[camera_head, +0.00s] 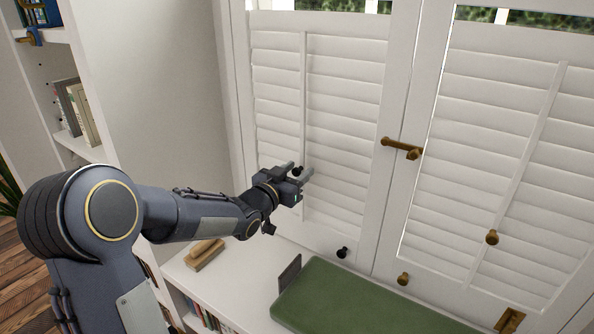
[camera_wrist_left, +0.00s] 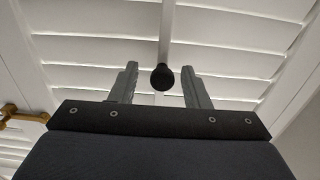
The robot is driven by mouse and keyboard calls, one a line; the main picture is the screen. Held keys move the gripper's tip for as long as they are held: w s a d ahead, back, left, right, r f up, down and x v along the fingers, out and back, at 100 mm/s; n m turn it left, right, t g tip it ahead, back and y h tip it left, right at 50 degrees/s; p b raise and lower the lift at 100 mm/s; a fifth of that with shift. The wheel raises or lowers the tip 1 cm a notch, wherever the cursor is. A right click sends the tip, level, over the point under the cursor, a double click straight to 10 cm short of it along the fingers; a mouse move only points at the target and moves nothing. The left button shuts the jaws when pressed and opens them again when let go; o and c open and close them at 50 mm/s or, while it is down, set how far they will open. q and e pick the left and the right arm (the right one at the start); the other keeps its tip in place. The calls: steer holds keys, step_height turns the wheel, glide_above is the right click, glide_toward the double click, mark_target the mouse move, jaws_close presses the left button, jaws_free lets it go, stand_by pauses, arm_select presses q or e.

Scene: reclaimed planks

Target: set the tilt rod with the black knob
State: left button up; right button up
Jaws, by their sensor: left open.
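The white tilt rod (camera_head: 304,100) runs upright down the left shutter panel (camera_head: 345,110). Its black knob (camera_head: 298,171) sits low on the rod, at my left gripper (camera_head: 299,173). In the left wrist view the black knob (camera_wrist_left: 162,77) lies between the two fingers of my left gripper (camera_wrist_left: 157,88), with a gap on each side. The fingers are open and do not touch the knob. The rod (camera_wrist_left: 167,30) runs up behind it there. My right gripper is not in view.
A second black knob (camera_head: 342,252) is on the left panel's bottom rail. The right panel has a rod with a brass knob (camera_head: 491,237). A brass latch (camera_head: 402,147) joins the panels. Below lie a green cushion (camera_head: 365,300), a dark upright plate (camera_head: 290,273) and wooden blocks (camera_head: 204,254).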

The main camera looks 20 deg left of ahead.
arm_select(q)
steer(key=shift+w, duration=0.25)
steer(key=shift+c, duration=0.3)
jaws_close()
steer(key=shift+r, duration=1.25)
steer(key=shift+o, duration=0.3)
jaws_free()
